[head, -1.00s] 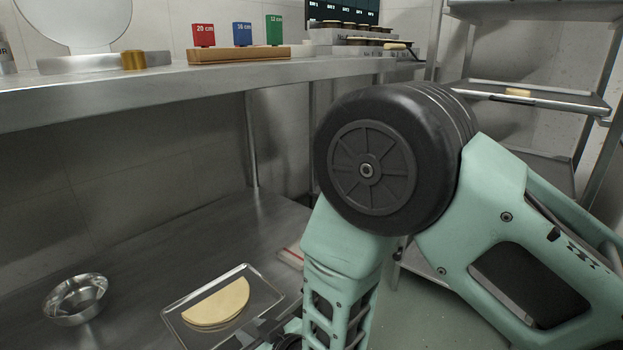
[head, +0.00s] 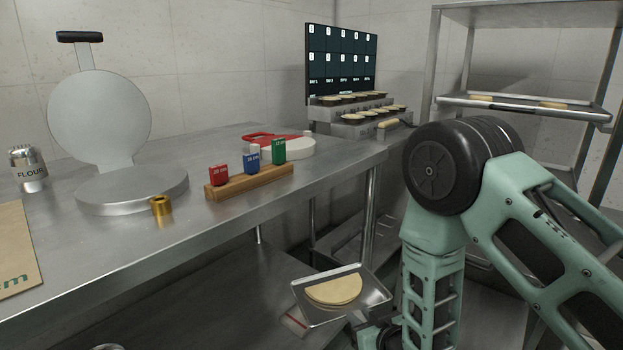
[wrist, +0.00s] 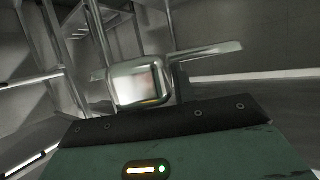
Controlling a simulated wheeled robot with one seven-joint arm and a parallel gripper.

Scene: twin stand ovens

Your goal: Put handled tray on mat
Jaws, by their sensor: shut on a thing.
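The handled tray (head: 372,285) is a shallow metal tray with a pale round of dough (head: 335,289) lying in it. In the head view it is held out near the lower shelf, below the worktop's right end. My gripper (head: 364,326) is shut on the tray at its near side; the grip is small and dark there. A pale piece with a red edge (head: 294,321), perhaps the mat, shows partly under the tray, which hides the rest. In the wrist view a shiny metal part (wrist: 140,84) stands before the gripper; I cannot tell which part of the tray it is.
The worktop (head: 110,255) above holds a round press (head: 130,188), a brass cylinder (head: 161,205), a wooden block with coloured tags (head: 250,182) and a flour shaker (head: 28,169). The worktop's front edge and leg are close to the tray.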

